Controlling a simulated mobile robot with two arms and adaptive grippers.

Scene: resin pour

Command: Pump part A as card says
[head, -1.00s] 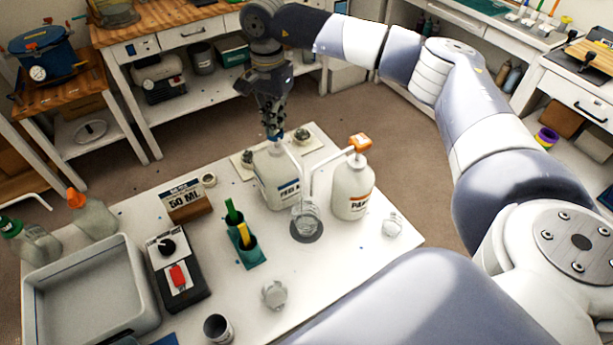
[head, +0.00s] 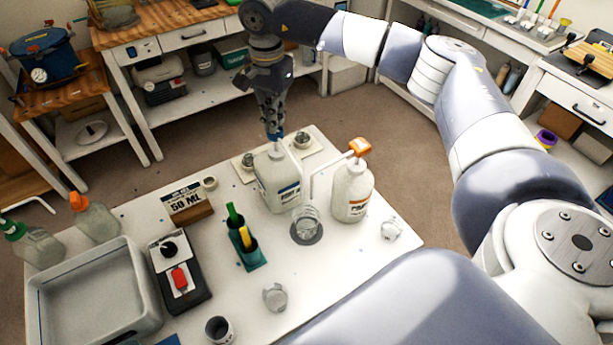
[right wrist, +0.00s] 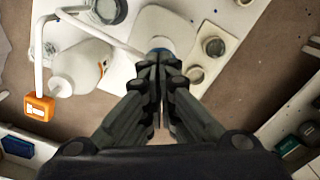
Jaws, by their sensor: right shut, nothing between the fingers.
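The card (head: 183,197) on a wooden block reads "50 ML". A white jug with a blue-banded label (head: 278,185) stands at the table's back. My right gripper (head: 274,134) points down, shut and empty, over its blue pump head, which it mostly hides. A second white jug with an orange pump head (head: 359,147) stands to the right. A clear cup (head: 306,219) stands on a dark round pad in front of the jugs. My left gripper is not in view.
A green holder with brushes (head: 245,246), a black device with a red switch (head: 179,280) and a grey tray (head: 150,313) are on the left.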

